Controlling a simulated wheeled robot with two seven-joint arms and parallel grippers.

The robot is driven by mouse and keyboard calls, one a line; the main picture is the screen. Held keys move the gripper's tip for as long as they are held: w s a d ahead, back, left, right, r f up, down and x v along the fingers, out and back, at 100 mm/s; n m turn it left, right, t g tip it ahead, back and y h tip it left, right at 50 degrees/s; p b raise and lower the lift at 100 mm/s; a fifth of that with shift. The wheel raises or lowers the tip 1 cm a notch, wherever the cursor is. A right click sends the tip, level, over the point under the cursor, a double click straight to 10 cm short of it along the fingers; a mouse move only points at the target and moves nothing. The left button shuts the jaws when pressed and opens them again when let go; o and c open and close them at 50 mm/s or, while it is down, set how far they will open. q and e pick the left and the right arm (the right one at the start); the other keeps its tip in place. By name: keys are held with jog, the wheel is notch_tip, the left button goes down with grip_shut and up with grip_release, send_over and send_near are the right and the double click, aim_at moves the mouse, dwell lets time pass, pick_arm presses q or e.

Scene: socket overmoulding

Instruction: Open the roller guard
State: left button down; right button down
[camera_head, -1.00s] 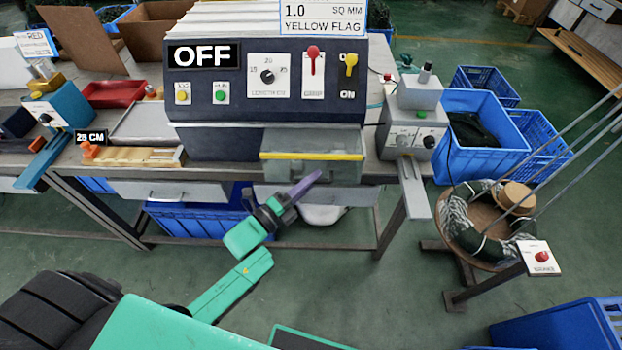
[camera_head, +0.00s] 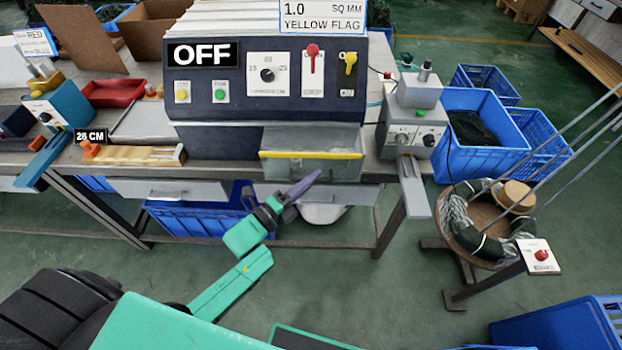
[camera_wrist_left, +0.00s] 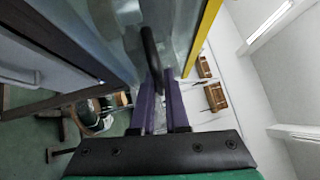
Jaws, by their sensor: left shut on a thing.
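The roller guard (camera_head: 335,168) is a clear panel with a yellow edge strip, on the front of the dark machine (camera_head: 215,142) at the bench's front edge. My left gripper (camera_head: 306,184), with purple fingers, reaches up to the guard's front from below. In the left wrist view its fingers (camera_wrist_left: 161,88) are shut on a dark bar-like handle (camera_wrist_left: 151,50) at the clear guard, whose yellow strip (camera_wrist_left: 203,38) runs along the right. The head view does not show the grip itself clearly. My right gripper is not in view.
The machine's sign (camera_head: 202,54) reads OFF. A grey device (camera_head: 410,125) with a sloping chute (camera_head: 414,190) stands right of the guard. A wooden fixture (camera_head: 135,155) lies to the left. Blue crates (camera_head: 480,130) stand at right. Floor in front of the bench is largely clear.

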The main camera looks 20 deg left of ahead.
pick_arm(q)
jog(key=shift+a, duration=0.1)
dwell(0.8)
jog(key=shift+a, duration=0.25)
jog(key=s+a+b, duration=0.1)
jog(key=s+a, duration=0.1)
jog(key=a, duration=0.8)
jog(key=s+a, duration=0.3)
jog(key=a, duration=0.7)
jog(key=shift+s+b, duration=0.15)
jog(key=shift+b, duration=0.25)
jog(key=c, duration=1.2)
grip_release()
